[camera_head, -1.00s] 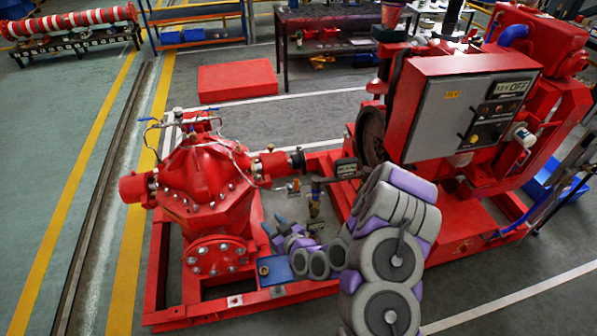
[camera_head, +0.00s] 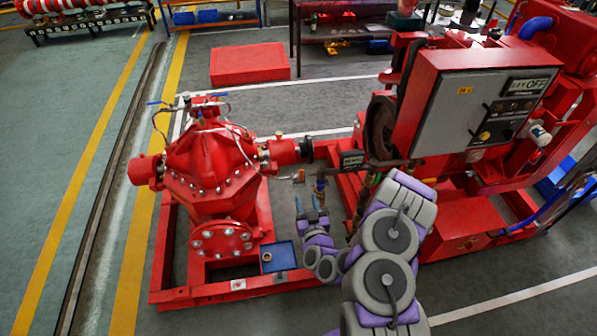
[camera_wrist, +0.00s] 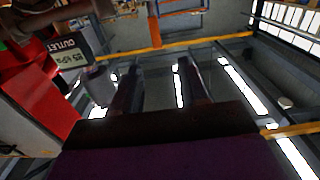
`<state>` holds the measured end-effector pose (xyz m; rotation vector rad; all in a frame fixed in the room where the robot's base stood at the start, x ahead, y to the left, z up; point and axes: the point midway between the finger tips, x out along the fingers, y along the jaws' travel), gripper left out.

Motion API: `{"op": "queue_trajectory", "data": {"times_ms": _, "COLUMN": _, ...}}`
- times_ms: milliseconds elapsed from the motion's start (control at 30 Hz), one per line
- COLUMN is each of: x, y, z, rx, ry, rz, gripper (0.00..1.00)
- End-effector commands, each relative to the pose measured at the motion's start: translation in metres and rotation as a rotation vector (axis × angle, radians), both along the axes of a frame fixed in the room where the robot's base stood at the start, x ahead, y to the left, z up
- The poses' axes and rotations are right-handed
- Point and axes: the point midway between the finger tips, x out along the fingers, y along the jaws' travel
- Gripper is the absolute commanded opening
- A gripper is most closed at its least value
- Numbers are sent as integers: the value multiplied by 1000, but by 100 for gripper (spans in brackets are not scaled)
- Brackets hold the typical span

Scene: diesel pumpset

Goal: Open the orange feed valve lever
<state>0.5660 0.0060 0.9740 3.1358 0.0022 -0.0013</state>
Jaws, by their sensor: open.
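The orange lever (camera_head: 299,176) is a small upright piece below the red pipe, right of the pump, in the head view. My gripper (camera_head: 308,203) is open and empty, its two fingers pointing up the picture, just below the lever. A small gap shows between fingertips and lever in the picture; the depth between them is hard to judge. In the wrist view my two dark fingers (camera_wrist: 158,88) are spread with nothing between them. I cannot clearly make out the lever in that view.
The red pump (camera_head: 208,170) stands left of my gripper. A black OUTLET sign (camera_head: 352,162) is to the right, also close at left in the wrist view (camera_wrist: 66,54). A blue tray (camera_head: 279,256) lies below. The grey control panel (camera_head: 470,115) stands right.

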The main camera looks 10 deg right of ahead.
Motion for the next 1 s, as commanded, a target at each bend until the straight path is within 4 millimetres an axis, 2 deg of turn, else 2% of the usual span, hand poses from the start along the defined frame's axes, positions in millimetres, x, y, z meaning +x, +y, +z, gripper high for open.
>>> {"op": "queue_trajectory", "data": {"times_ms": 300, "x": 21, "y": 4, "z": -5, "rx": 3, "ry": 5, "rz": 9, "gripper": 44}}
{"op": "queue_trajectory", "data": {"times_ms": 533, "x": 33, "y": 3, "z": -1, "rx": -3, "ry": -3, "rz": 2, "gripper": 44}}
{"op": "queue_trajectory", "data": {"times_ms": 800, "x": 64, "y": 0, "z": -2, "rx": 3, "ry": -6, "rz": -2, "gripper": 44}}
{"op": "queue_trajectory", "data": {"times_ms": 1000, "x": 95, "y": 1, "z": 0, "rx": 1, "ry": -3, "rz": 0, "gripper": 44}}
